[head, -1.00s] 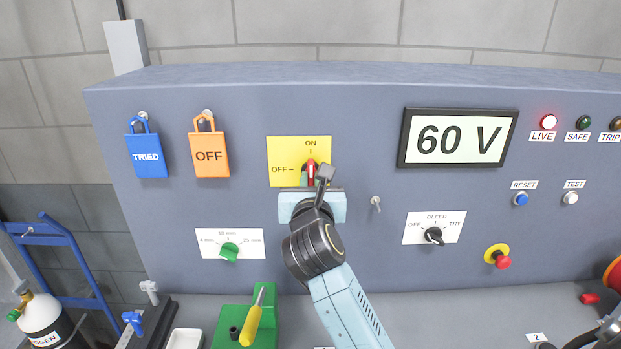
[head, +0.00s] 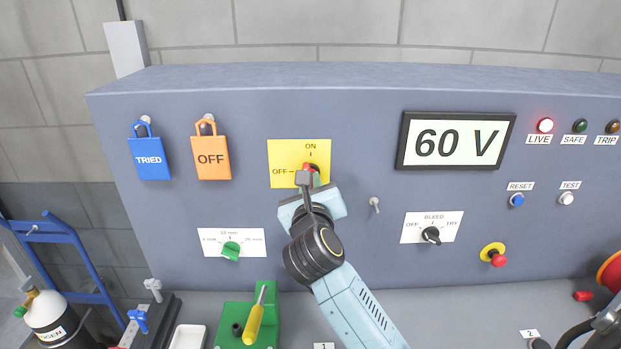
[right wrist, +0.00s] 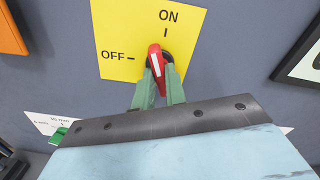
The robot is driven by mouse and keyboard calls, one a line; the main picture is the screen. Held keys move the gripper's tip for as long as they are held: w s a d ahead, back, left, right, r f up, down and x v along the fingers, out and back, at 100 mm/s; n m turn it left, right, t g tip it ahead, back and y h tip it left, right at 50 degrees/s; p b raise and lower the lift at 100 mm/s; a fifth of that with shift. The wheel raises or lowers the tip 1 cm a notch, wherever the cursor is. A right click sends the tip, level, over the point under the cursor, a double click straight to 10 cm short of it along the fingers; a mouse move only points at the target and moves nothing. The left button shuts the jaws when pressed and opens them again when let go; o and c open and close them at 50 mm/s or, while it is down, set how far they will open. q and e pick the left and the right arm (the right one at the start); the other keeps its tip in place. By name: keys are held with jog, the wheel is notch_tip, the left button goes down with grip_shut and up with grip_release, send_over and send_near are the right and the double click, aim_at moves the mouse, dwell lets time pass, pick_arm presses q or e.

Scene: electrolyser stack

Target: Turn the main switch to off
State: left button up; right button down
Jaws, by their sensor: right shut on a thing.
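The main switch is a red handle (head: 309,167) on a yellow plate (head: 283,155) marked ON at the top and OFF at the left. In the right wrist view the handle (right wrist: 155,60) points nearly up, with its tip a little left of the ON mark. My right gripper (head: 313,181) is shut on the handle. Its green fingers (right wrist: 158,87) stand on either side of it, and its body partly hides the handle in the head view. My left gripper is not in view.
A display (head: 456,141) reads 60 V and the LIVE lamp (head: 545,125) glows red. A blue TRIED tag (head: 151,157) and an orange OFF tag (head: 211,157) hang left of the plate. A small key-like peg (head: 375,204) and the bleed knob (head: 431,235) are to the right.

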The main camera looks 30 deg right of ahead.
jog(key=n, duration=0.4)
jog(key=shift+n, duration=2.7)
